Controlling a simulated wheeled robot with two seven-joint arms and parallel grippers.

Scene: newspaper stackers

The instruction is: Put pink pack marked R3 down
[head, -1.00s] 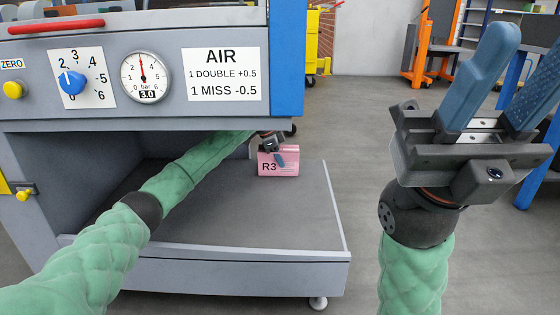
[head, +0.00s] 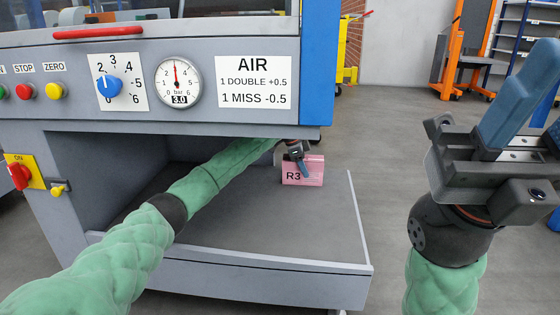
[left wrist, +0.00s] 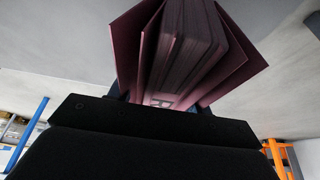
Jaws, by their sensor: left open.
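The pink pack marked R3 (head: 314,176) stands upright on the grey shelf (head: 270,225) at the machine's foot, its label facing me. My left gripper (head: 304,168) reaches in from the left and is at the pack, with one blue finger in front of its face. The jaws are open; the far finger is hidden. In the left wrist view the pack (left wrist: 185,50) rises beyond the gripper body, dark pink covers with grey pages between them. My right gripper (head: 535,110) is raised at the right, empty, with its blue fingers apart.
The machine's panel (head: 130,90) with knob, gauge and AIR sign (head: 254,83) hangs above the shelf, and my left arm passes beneath it. A blue post (head: 320,65) stands at its right corner. Open floor lies right of the shelf.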

